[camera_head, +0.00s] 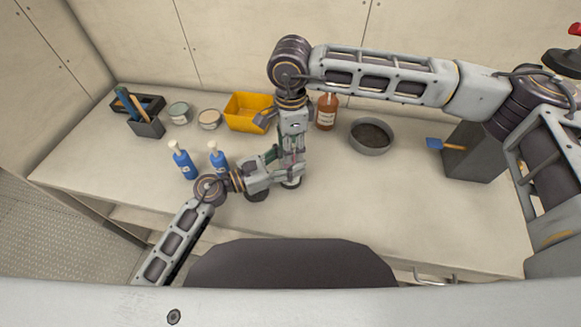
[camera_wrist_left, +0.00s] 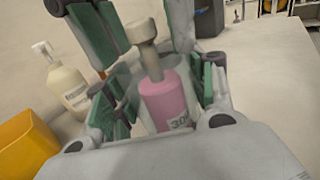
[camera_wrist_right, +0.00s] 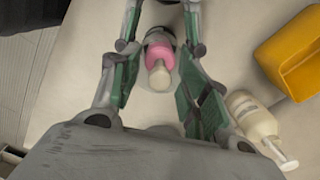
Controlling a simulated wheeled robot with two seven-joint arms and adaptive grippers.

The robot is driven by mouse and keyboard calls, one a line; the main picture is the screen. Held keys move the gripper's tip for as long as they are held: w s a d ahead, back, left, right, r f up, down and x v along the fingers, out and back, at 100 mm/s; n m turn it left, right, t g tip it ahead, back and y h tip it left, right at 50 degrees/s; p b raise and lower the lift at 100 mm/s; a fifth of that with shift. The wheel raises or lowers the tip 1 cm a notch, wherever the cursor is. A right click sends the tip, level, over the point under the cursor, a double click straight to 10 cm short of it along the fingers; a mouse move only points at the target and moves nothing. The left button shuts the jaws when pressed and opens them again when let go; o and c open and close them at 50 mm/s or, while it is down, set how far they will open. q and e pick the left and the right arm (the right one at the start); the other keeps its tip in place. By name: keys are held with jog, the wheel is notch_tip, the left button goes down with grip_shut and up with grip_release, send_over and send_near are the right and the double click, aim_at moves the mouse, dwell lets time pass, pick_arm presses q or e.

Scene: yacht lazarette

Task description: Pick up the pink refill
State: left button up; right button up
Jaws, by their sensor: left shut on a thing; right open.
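The pink refill (camera_wrist_left: 168,102) is a pink bottle with a beige cap and a partly visible label in the left wrist view. My left gripper (camera_head: 272,165) is shut on it, with fingers at both sides of the bottle. In the right wrist view the pink refill (camera_wrist_right: 159,56) shows cap toward the camera, between the spread fingers of my right gripper (camera_wrist_right: 158,42). My right gripper is open and comes down from above, close to the left one. In the head view the grippers hide most of the refill.
A yellow bin (camera_head: 246,112) and a brown bottle (camera_head: 327,111) stand behind the grippers. Two blue bottles (camera_head: 184,163) (camera_head: 219,160) stand left. A cream pump bottle (camera_wrist_right: 254,117) is near the right gripper. A grey round dish (camera_head: 370,137) stands right; the bench front right is clear.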

dwell(0.3)
grip_shut()
jog(key=shift+r, duration=0.2)
dwell(0.4)
notch_tip(320, 180, up, 18)
jog(key=shift+f, duration=0.15)
dwell(0.4)
dwell(0.4)
pick_arm(q)
jog(key=o, duration=1.3)
